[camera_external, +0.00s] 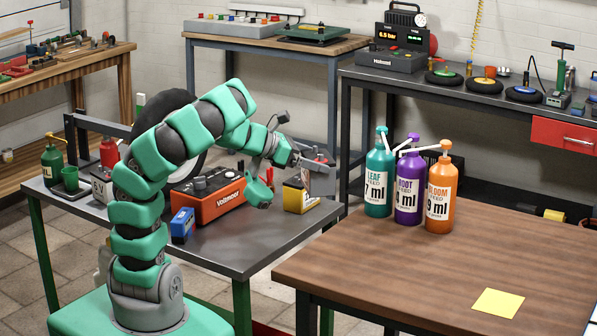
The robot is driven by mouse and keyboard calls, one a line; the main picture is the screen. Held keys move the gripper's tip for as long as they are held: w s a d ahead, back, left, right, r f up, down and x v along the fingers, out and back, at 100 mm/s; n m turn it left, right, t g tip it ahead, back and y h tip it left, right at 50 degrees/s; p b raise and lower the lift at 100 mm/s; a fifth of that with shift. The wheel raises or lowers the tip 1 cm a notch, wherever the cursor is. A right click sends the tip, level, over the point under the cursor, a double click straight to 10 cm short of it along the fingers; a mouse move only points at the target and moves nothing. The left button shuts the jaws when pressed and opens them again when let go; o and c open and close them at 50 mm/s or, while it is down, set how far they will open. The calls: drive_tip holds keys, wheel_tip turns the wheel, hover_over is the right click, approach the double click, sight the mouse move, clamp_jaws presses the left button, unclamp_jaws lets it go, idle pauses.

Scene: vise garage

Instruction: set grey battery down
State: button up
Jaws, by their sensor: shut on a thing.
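My gripper (301,161) is shut on the grey battery (320,183), a small grey box with a red part on top. It is near the right end of the dark grey workbench (265,243), just behind and above a yellow battery (299,198) that stands there. I cannot tell whether the grey battery touches the bench; its lower part is partly hidden by the yellow battery. The orange Voltmeer tester (213,198) stands to the left of the yellow battery. A blue battery (182,225) stands at the bench's front edge.
A wooden table (420,280) at the right carries teal (378,180), purple (409,187) and orange (440,195) pump bottles and a yellow note (497,303). A tyre (165,112) stands behind my arm. The bench's front right part is clear.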

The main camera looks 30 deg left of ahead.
drive_tip(key=s+d+m+g+h+b, duration=0.1)
drive_tip(key=s+d+m+g, duration=0.25)
drive_tip(key=s, duration=0.45)
drive_tip(key=s+d+f+m+g+h+b, duration=0.1)
drive_tip(key=s+d+m+g+h, duration=0.15)
drive_tip(key=s+d, duration=0.4)
drive_tip(key=s+d+m+g+h+b, duration=0.1)
drive_tip(key=s+d+m+g, duration=0.2)
drive_tip(key=s, duration=0.7)
drive_tip(key=w+d+f+b, duration=0.1)
drive_tip(key=w+d+f, duration=0.1)
drive_tip(key=w+d, duration=0.2)
drive_tip(key=w+d+f, duration=0.3)
drive_tip(key=w+d, duration=0.1)
drive_tip(key=w, duration=0.5)
drive_tip(key=shift+w+d+g+b, duration=0.15)
drive_tip(key=shift+w+g+b, duration=0.1)
drive_tip(key=shift+g+b, duration=0.15)
drive_tip(key=shift+f+b, duration=0.65)
drive_tip(key=shift+b, duration=0.45)
drive_tip(key=o, duration=1.4)
